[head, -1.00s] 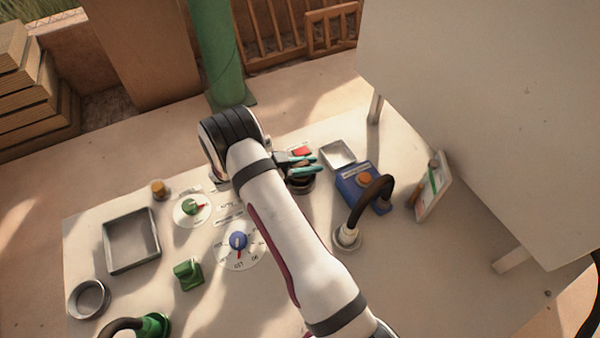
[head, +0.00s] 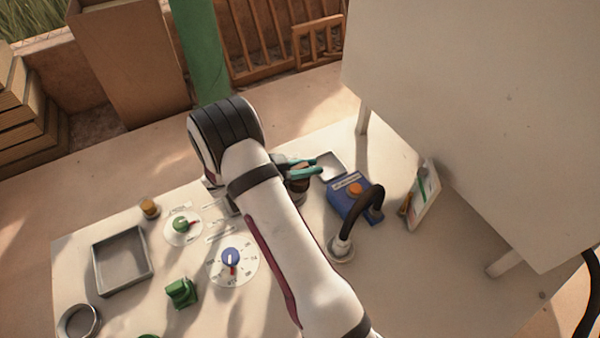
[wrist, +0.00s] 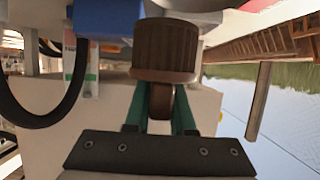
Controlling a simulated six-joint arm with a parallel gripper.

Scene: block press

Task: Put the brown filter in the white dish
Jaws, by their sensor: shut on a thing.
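My gripper (head: 304,168) has teal fingers and is shut on the brown filter (head: 298,186), right of the middle of the table's back part. In the wrist view, the fingers (wrist: 160,118) pinch the narrow brown grip of the filter (wrist: 165,48), whose wide ribbed body lies beyond them. The pale square dish (head: 337,168) stands just right of the fingers in the head view, with its left part hidden by them. The filter is beside the dish, not over it. A rounded grey thing (wrist: 212,14) shows behind the filter in the wrist view; I cannot tell what it is.
A blue box (head: 349,202) with an orange knob and a black curved hose (head: 375,200) stand right of the filter. A leaning card (head: 422,195) is farther right. Dials (head: 232,258), a grey square tray (head: 122,262) and a green block (head: 181,293) lie left.

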